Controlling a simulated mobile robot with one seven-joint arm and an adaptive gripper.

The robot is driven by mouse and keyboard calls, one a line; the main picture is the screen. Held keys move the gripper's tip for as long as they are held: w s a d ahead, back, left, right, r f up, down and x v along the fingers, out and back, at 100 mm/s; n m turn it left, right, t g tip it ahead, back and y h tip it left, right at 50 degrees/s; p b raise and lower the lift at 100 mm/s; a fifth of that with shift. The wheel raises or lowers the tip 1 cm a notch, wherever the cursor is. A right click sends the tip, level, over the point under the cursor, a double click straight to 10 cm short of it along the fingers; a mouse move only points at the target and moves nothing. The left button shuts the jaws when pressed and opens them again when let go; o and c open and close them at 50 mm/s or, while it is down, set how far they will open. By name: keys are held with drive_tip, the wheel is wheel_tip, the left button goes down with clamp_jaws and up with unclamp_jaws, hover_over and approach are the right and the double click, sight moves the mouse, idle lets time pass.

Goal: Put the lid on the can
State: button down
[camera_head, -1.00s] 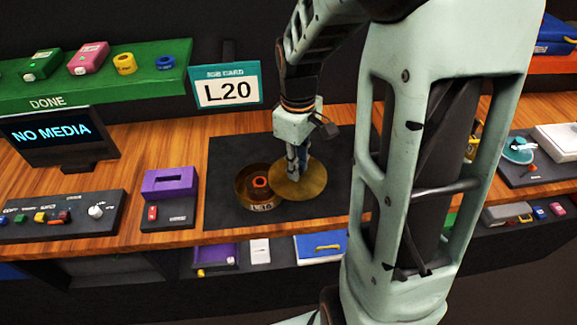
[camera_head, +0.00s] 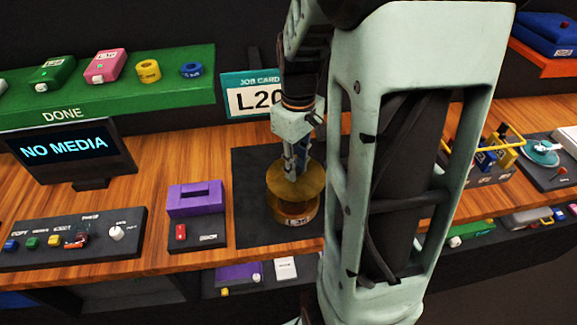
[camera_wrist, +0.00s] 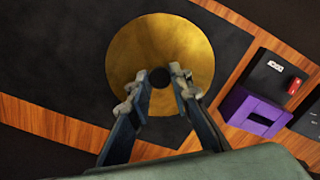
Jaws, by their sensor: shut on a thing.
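The lid (camera_head: 282,182) is a flat round brass-coloured disc. My gripper (camera_head: 297,172) is shut on it from above, and in the wrist view the fingers (camera_wrist: 160,84) close on a small dark knob (camera_wrist: 160,77) at the middle of the lid (camera_wrist: 150,40). The brass can (camera_head: 294,216) stands on the dark mat with a label on its front. The lid is over the can's mouth, hiding the opening and what is inside. I cannot tell whether the lid touches the rim. In the wrist view the can is hidden under the lid.
The dark mat (camera_head: 250,225) lies on the wooden counter. A purple slotted box (camera_head: 195,198) and a button panel (camera_head: 75,240) stand left of it. A sign reading L20 (camera_head: 250,97) is behind. My arm hides much of the right side.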

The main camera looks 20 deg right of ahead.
sight(293, 183)
drive_tip(key=shift+w+a+f, duration=0.1)
drive_tip(key=shift+w+a, duration=0.15)
drive_tip(key=shift+f+b, duration=2.5)
drive_tip(key=shift+f, duration=0.65)
drive_tip(key=shift+f, duration=0.15)
drive_tip(key=c, duration=1.7)
unclamp_jaws()
drive_tip(key=shift+o, duration=0.2)
drive_tip(key=o, duration=0.5)
